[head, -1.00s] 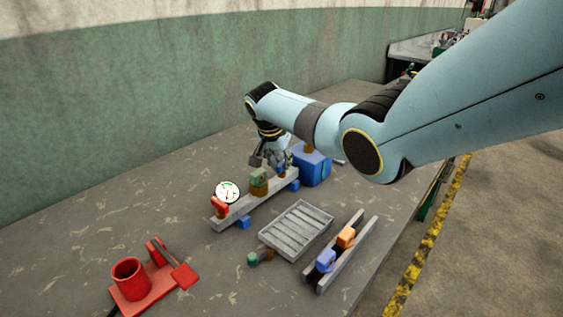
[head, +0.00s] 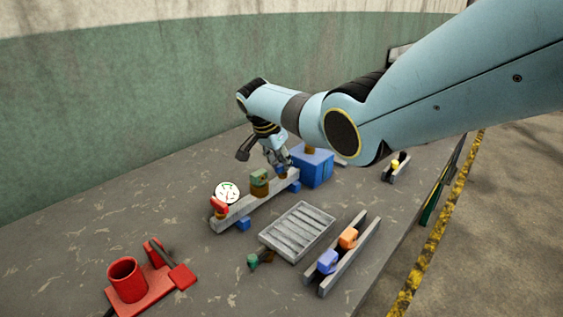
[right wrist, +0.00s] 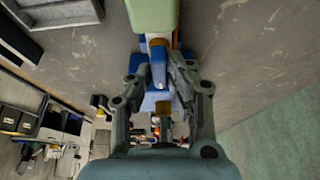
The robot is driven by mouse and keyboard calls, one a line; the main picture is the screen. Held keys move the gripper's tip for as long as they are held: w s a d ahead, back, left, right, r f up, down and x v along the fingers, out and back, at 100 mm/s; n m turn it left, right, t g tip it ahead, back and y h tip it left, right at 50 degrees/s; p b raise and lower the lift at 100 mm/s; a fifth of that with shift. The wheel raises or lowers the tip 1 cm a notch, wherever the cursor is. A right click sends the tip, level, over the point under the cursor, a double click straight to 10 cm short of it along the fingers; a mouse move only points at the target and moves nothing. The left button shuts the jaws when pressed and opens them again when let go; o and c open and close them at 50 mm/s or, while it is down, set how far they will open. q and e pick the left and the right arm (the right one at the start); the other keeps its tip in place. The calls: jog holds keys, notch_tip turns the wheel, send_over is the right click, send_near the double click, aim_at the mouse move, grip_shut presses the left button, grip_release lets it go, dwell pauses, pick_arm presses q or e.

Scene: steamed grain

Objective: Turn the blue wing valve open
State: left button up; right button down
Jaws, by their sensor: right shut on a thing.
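A grey rail (head: 238,209) lies on the table on blue feet and carries several valves. The blue wing valve (right wrist: 158,72) is at the rail's far end and is mostly hidden by the fingers. My right gripper (head: 281,164) comes down on that end from above. In the right wrist view the fingers (right wrist: 159,70) are closed in on both sides of the blue valve. How far the valve is turned cannot be made out. My left gripper is not in view.
A white dial gauge (head: 228,193) stands behind the red valve. A blue box (head: 317,168) is right of the rail's far end. A grey slatted tray (head: 297,232), a rack (head: 345,262) with blue and orange pieces, and a red stand (head: 150,285) lie nearer. The left table is clear.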

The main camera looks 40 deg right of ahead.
jog(key=c, duration=1.3)
grip_release()
jog(key=v, duration=1.2)
jog(key=shift+w+d, duration=0.1)
